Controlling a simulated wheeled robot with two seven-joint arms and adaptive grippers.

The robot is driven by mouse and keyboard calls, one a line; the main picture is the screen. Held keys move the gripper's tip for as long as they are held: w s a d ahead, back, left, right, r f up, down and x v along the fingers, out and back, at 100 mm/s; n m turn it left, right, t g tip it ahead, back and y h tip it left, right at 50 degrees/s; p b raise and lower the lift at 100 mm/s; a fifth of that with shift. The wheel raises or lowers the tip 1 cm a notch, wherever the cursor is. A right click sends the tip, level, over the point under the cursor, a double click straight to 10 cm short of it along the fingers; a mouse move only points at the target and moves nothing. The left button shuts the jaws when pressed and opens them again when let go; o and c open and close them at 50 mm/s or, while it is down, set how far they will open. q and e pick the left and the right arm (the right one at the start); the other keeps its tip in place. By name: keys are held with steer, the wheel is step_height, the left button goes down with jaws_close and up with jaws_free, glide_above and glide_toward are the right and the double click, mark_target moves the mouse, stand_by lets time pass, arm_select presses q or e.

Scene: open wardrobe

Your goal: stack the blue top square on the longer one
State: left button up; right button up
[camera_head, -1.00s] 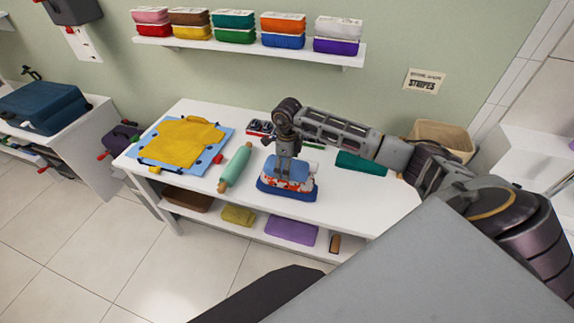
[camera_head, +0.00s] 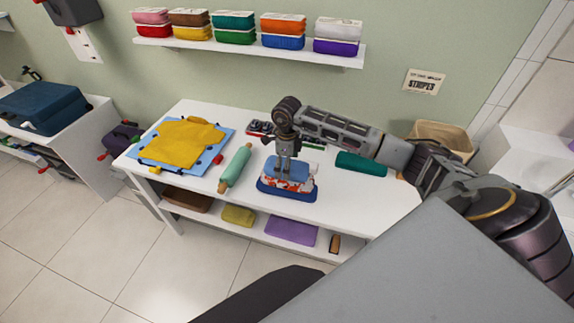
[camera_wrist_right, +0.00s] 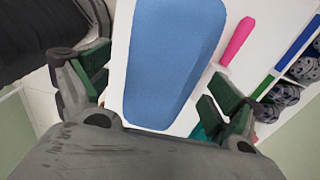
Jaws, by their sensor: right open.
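The blue top square (camera_head: 293,174) lies flat as the top layer of a stack near the front middle of the table. Under it is a white, red and blue patterned layer (camera_head: 298,187), and at the bottom a wider dark blue folded piece (camera_head: 287,196). My right gripper (camera_head: 284,166) is directly over the blue top, pointing down. In the right wrist view the blue top (camera_wrist_right: 175,60) lies between the spread fingers of my right gripper (camera_wrist_right: 160,92), with gaps at both sides. My left gripper is not in view.
A mint rolling pin (camera_head: 236,168) lies left of the stack. Yellow garments (camera_head: 183,145) lie on a light blue board at the table's left. A teal folded cloth (camera_head: 361,164) lies right, with a woven basket (camera_head: 443,138) behind. Bare table (camera_head: 370,205) is at the right front.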

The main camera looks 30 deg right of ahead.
steer(key=shift+r+p, duration=1.3)
steer(key=shift+r, duration=2.8)
